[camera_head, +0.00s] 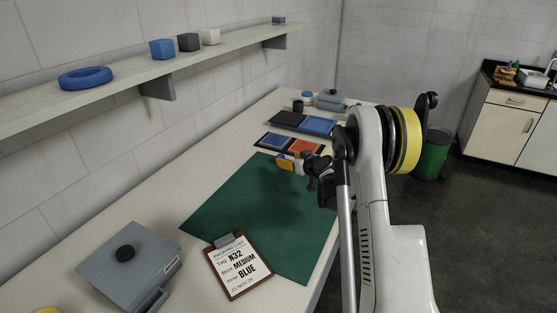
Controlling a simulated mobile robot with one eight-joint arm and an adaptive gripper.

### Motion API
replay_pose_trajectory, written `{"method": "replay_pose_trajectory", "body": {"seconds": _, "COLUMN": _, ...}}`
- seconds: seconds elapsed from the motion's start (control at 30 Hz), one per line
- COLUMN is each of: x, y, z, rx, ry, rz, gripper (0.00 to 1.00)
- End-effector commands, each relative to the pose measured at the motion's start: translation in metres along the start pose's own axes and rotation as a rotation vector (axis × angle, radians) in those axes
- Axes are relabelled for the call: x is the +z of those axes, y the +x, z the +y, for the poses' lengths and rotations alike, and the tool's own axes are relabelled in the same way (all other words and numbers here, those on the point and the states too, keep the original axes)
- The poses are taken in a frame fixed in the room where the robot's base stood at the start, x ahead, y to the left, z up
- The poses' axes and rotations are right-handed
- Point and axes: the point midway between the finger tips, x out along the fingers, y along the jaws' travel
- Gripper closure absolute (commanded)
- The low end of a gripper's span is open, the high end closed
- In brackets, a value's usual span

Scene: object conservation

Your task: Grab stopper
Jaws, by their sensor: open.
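I cannot tell for sure which thing is the stopper. A round black piece (125,253) sits on the lid of a grey box (140,270) at the front left. A small black cylinder (298,105) and a small jar with a blue top (307,98) stand at the far end of the bench. My gripper (291,163) is open above the far edge of the green mat (250,210), near the trays. Yellow, white and blue parts show at its tip, too small to make out. My arm hides part of the bench behind it.
A clipboard packing list (238,266) lies on the mat's near edge. Blue and red trays (303,146) and a dark tray (288,118) lie beyond. A wall shelf (120,88) holds a blue ring and blocks. A green bin (433,155) stands right. The mat's middle is clear.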

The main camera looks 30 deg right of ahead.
Motion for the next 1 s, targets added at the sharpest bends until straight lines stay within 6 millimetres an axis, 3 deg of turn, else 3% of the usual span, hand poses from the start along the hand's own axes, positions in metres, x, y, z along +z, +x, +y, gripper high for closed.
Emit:
{"method": "replay_pose_trajectory", "body": {"seconds": 0.1, "x": 0.002, "y": 0.019, "z": 0.001, "rx": 0.000, "ry": -0.001, "rz": 0.000, "gripper": 0.45}}
{"method": "replay_pose_trajectory", "body": {"seconds": 0.27, "x": 0.003, "y": 0.032, "z": 0.000, "rx": 0.000, "ry": -0.001, "rz": -0.001, "gripper": 0.45}}
{"method": "replay_pose_trajectory", "body": {"seconds": 0.53, "x": 0.008, "y": 0.072, "z": 0.002, "rx": 0.000, "ry": -0.001, "rz": -0.001, "gripper": 0.45}}
{"method": "replay_pose_trajectory", "body": {"seconds": 0.8, "x": 0.005, "y": 0.076, "z": 0.002, "rx": 0.001, "ry": 0.000, "rz": -0.001, "gripper": 0.46}}
{"method": "replay_pose_trajectory", "body": {"seconds": 0.97, "x": 0.005, "y": 0.075, "z": 0.002, "rx": 0.001, "ry": 0.000, "rz": -0.001, "gripper": 0.95}}
{"method": "replay_pose_trajectory", "body": {"seconds": 1.0, "x": 0.005, "y": 0.075, "z": 0.002, "rx": 0.001, "ry": 0.000, "rz": -0.001, "gripper": 0.96}}
